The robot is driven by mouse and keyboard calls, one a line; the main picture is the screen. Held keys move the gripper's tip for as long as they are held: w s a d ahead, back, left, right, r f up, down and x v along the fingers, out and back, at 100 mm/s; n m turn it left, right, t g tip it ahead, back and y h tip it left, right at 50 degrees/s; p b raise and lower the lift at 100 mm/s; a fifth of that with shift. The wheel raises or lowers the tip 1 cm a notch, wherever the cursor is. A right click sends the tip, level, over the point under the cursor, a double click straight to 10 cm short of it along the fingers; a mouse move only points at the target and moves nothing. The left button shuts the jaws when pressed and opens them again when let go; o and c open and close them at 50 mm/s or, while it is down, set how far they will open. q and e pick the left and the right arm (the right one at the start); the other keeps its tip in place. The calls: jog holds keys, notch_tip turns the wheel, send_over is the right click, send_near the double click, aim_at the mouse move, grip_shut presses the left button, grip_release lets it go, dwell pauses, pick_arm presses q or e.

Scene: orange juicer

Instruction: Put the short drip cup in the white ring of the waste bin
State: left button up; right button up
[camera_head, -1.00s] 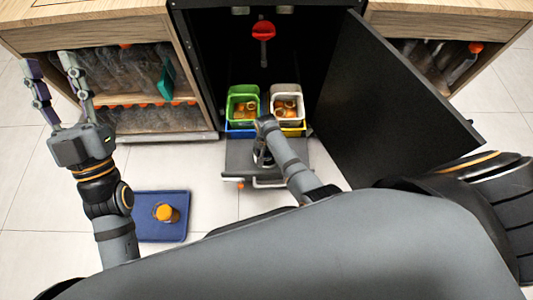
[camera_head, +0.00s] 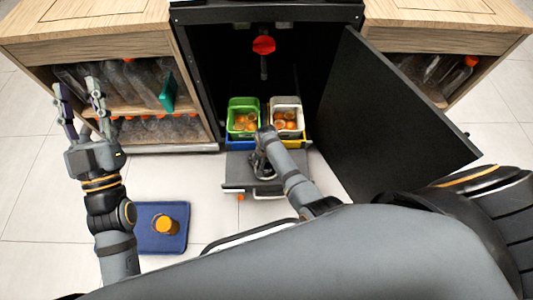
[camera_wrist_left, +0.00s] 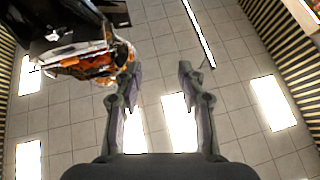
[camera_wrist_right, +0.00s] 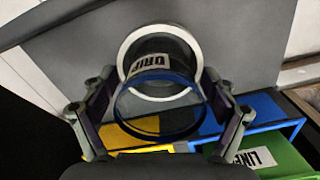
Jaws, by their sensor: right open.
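The short drip cup (camera_wrist_right: 160,108) is clear, with a blue rim and a "DRIP" label, in the right wrist view. Its rim faces the camera and its far end shows within the white ring (camera_wrist_right: 126,50) on a grey panel; I cannot tell how deep it sits. My right gripper (camera_wrist_right: 163,95) is open, one finger on each side of the cup; contact is unclear. In the head view the right gripper (camera_head: 262,165) is over the grey pull-out part, and the cup is hidden there. My left gripper (camera_head: 80,100) is open and empty, at the left; it also shows in its wrist view (camera_wrist_left: 157,75).
A green bin (camera_head: 231,117) and a white bin (camera_head: 299,119) with orange pieces stand behind the right gripper, above blue and yellow boxes. The black door (camera_head: 400,115) is open at the right. A blue tray (camera_head: 145,240) with an orange item (camera_head: 166,225) lies on the floor.

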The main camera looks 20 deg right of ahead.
jog(key=shift+r+p, duration=0.65)
jog(key=shift+r, duration=0.1)
pick_arm(q)
notch_tip(320, 180, down, 26)
jog(key=s+g+p, duration=0.2)
jog(key=g, duration=1)
pick_arm(e)
jog(key=shift+r, duration=0.75)
jog(key=shift+r+p, duration=0.65)
jog(key=shift+r, duration=0.05)
pick_arm(q)
jog(key=s+a+f+g+y+p, duration=0.1)
jog(key=s+f+g+p, duration=0.2)
jog(key=s, duration=0.4)
jog(key=s+a+f+g+p, duration=0.1)
jog(key=s+f+g+p, duration=0.3)
jog(key=s+g, duration=0.3)
jog(key=shift+n+g+y+p, duration=0.4)
jog(key=shift+g+p, duration=0.05)
jog(key=shift+g, duration=0.25)
pick_arm(e)
notch_tip(320, 180, up, 7)
